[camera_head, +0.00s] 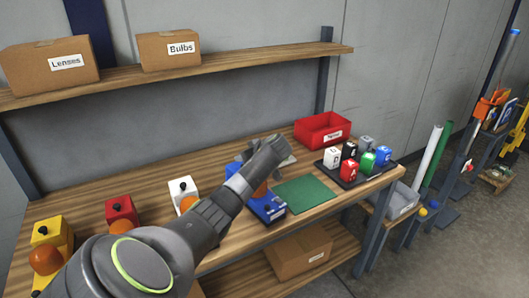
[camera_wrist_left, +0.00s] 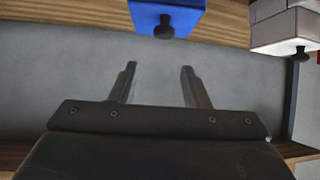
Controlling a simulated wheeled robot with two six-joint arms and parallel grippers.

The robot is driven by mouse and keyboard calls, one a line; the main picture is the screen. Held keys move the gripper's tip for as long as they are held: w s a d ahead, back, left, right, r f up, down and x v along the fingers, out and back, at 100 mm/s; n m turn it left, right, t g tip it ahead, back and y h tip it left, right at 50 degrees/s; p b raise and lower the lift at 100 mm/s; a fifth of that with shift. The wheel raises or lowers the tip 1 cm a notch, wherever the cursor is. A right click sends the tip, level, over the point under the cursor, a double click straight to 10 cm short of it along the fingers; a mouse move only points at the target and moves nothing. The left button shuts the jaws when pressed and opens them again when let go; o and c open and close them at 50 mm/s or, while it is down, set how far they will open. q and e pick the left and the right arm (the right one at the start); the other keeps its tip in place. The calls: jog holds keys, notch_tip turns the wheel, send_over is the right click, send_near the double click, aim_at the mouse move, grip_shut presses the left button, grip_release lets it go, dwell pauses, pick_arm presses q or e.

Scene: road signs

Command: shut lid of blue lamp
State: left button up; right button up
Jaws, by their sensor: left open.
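The blue lamp (camera_head: 268,208) stands on the workbench, partly hidden behind my left arm. An orange dome shows at its middle, and a blue part (camera_head: 233,169) rises behind it, apparently the raised lid. In the left wrist view a blue block with a black knob (camera_wrist_left: 165,25) sits at the top edge, cut off by the frame. My left gripper (camera_wrist_left: 158,75) is open, with nothing between its fingers; the block is beyond the fingertips and apart from them.
White (camera_head: 183,188), red (camera_head: 121,209) and yellow (camera_head: 52,234) lamps stand to the left along the bench. A green mat (camera_head: 307,194) lies clear to the right, before a black tray (camera_head: 349,181) of small coloured blocks. A red bin (camera_head: 322,130) stands behind. A shelf (camera_head: 220,64) overhangs.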

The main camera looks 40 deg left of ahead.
pick_arm(q)
jog(key=b+v, duration=0.2)
jog(key=v, duration=1)
jog(key=shift+d+r+b, duration=0.25)
jog(key=shift+d+b, duration=0.1)
jog(key=shift+b, duration=0.05)
jog(key=shift+s+f, duration=0.1)
jog(key=shift+f, duration=0.05)
